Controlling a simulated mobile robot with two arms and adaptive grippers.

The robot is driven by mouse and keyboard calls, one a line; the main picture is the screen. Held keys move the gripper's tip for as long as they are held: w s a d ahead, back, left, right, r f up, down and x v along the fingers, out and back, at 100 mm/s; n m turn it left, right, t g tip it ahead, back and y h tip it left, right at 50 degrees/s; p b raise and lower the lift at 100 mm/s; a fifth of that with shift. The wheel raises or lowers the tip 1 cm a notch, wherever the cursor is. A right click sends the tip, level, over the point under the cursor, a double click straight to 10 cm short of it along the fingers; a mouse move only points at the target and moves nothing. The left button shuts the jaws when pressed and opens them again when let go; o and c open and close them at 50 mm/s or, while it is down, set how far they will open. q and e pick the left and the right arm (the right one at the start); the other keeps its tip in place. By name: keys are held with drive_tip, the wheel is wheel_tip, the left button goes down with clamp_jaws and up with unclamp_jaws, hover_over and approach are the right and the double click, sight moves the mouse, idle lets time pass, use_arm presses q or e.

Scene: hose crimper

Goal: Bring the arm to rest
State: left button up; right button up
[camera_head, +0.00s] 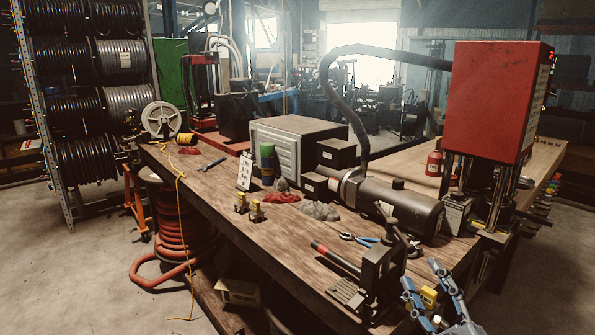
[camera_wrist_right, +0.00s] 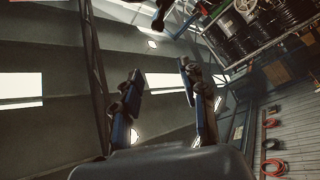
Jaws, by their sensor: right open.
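My right gripper (camera_head: 421,273) is at the bottom right of the head view, by the bench's near edge. Its blue-grey fingers point up and stand apart. My left gripper is in neither view.
The wooden bench (camera_head: 215,200) carries a vise (camera_head: 381,262), a dark cylindrical motor (camera_head: 400,203), pliers (camera_head: 360,239) and small brass-coloured fittings (camera_head: 257,212). A red press (camera_head: 495,100) stands at the right. Hose reels (camera_head: 75,110) fill a rack at the left. The floor at the left front is partly clear.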

drive_tip(key=s+d+f+m+g+h, duration=0.2)
drive_tip(key=s+f+m+g+h, duration=0.15)
drive_tip(key=f, duration=0.55)
drive_tip(key=s+d+f+m+g+h, duration=0.2)
drive_tip(key=f+m+g, duration=0.3)
drive_tip(key=f, duration=0.5)
drive_tip(key=s+a+f+m+g+y, duration=0.1)
drive_tip(key=s+a+f+g, duration=0.1)
drive_tip(key=s+f+g, duration=0.6)
drive_tip(key=s+a+f+m+g+y, duration=0.1)
drive_tip(key=s+a+f+g, duration=0.15)
drive_tip(key=s+f, duration=0.8)
drive_tip(key=f, duration=1)
drive_tip(key=s+f, duration=0.2)
drive_tip(key=f, duration=1)
drive_tip(key=s+d+f+g, duration=0.1)
drive_tip(key=s+d+f, duration=0.2)
drive_tip(key=s+f, duration=1.3)
drive_tip(key=shift+s+h, duration=0.15)
drive_tip(key=shift+h, duration=0.2)
